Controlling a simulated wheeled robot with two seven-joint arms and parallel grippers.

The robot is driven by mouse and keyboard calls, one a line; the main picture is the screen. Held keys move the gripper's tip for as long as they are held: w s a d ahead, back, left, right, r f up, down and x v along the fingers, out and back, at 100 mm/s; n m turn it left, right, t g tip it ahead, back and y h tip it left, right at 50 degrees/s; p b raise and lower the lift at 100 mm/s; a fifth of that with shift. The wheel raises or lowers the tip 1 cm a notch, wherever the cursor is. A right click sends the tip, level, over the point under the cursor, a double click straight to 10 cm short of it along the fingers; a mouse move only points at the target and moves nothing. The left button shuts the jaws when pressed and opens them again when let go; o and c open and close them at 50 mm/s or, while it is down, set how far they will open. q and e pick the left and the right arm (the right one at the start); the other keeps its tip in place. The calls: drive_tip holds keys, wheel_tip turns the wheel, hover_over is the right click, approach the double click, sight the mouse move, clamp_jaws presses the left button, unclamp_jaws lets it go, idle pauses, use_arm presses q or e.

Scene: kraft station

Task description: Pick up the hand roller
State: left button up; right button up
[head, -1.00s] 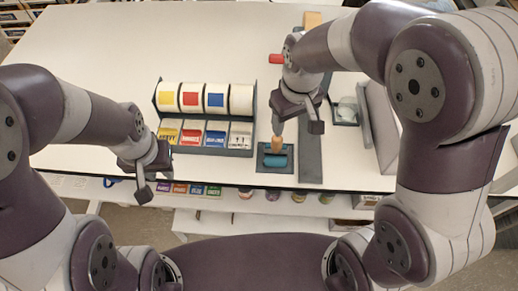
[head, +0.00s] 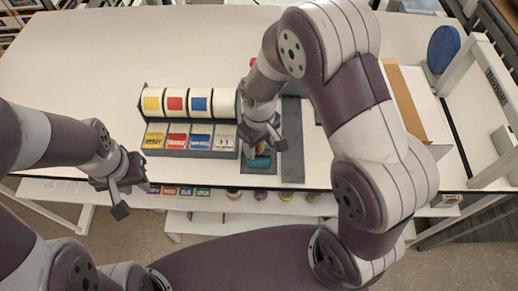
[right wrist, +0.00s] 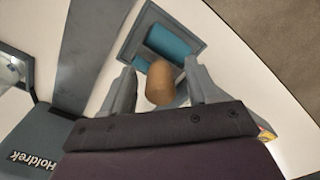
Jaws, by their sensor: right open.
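The hand roller has a teal roller (right wrist: 168,42) and a wooden handle (right wrist: 160,84) that points up toward the right wrist camera. The teal roller also shows in the head view (head: 259,162), lying in a small dark tray (head: 246,168) near the table's front edge. My right gripper (right wrist: 162,78) is open, with one finger on each side of the wooden handle and gaps visible. In the head view my right gripper (head: 262,145) hides most of the handle. My left gripper (head: 121,198) is off to the left, in front of the table edge; its jaw opening is unclear.
A dark rack (head: 189,121) with several coloured rolls and labelled boxes stands just left of the tray. A long grey bar (head: 291,140) lies close on the right. A white box (head: 425,112) stands further right. The table's left part is clear.

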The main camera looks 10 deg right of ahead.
drive_tip(key=shift+w+f, duration=0.1)
drive_tip(key=shift+f, duration=0.15)
drive_tip(key=c, duration=1)
clamp_jaws()
drive_tip(key=shift+r, duration=0.1)
drive_tip(key=shift+r, duration=0.3)
drive_tip(key=r, duration=0.1)
drive_tip(key=r+b, duration=0.1)
drive_tip(key=r, duration=0.1)
drive_tip(key=shift+s+d+r, duration=0.15)
drive_tip(key=shift+s+r, duration=0.2)
drive_tip(key=s+d+r+b, duration=0.2)
drive_tip(key=s+d+r, duration=0.3)
drive_tip(key=s, duration=0.4)
drive_tip(key=shift+s+r, duration=0.4)
drive_tip(key=shift+r, duration=0.4)
